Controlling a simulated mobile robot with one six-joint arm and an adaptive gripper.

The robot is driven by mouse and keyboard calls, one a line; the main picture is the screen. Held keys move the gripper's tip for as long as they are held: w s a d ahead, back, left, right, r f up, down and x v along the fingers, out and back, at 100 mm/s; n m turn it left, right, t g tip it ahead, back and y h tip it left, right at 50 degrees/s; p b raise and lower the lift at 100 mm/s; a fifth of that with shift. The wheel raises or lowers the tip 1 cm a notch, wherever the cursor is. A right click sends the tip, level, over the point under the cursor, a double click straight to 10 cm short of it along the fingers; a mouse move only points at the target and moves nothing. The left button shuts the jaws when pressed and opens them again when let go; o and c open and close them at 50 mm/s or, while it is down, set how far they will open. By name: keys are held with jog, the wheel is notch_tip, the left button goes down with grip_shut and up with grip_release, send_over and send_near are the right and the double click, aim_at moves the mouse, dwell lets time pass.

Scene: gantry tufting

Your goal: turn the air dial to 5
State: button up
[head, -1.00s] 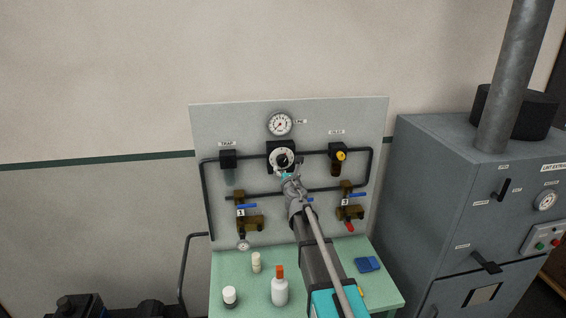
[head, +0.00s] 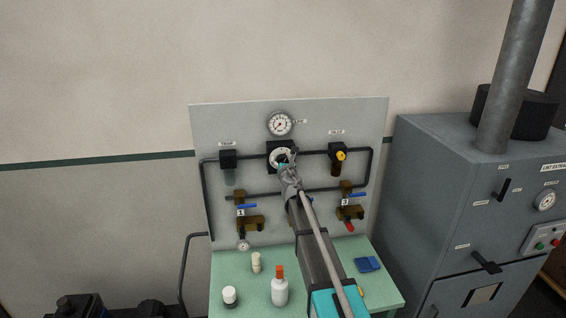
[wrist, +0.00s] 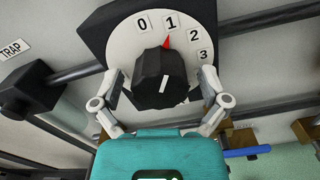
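The air dial (wrist: 115,45) is a white round plate on a black square mount, with 0, 1, 2 and 3 showing in the wrist view. Its black knob (wrist: 160,80) has a red pointer near 1. Higher numbers are hidden or out of view. In the head view the dial plate (head: 274,158) sits mid-panel, partly covered by my gripper (head: 287,166). My gripper (wrist: 163,95) is open in the wrist view, one finger left and one right of the knob. A gap shows on the right; left contact is unclear.
A pressure gauge (head: 279,124) sits above the dial. A grey cabinet (head: 430,180) stands right.

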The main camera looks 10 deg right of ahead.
jog(key=c, duration=1.1)
jog(key=shift+o, duration=0.2)
jog(key=shift+m, duration=0.3)
jog(key=m, duration=1.7)
jog(key=shift+f+m, duration=0.1)
jog(key=shift+m, duration=0.3)
jog(key=m, duration=0.5)
jog(key=shift+s+m, duration=0.1)
jog(key=shift+m, duration=0.2)
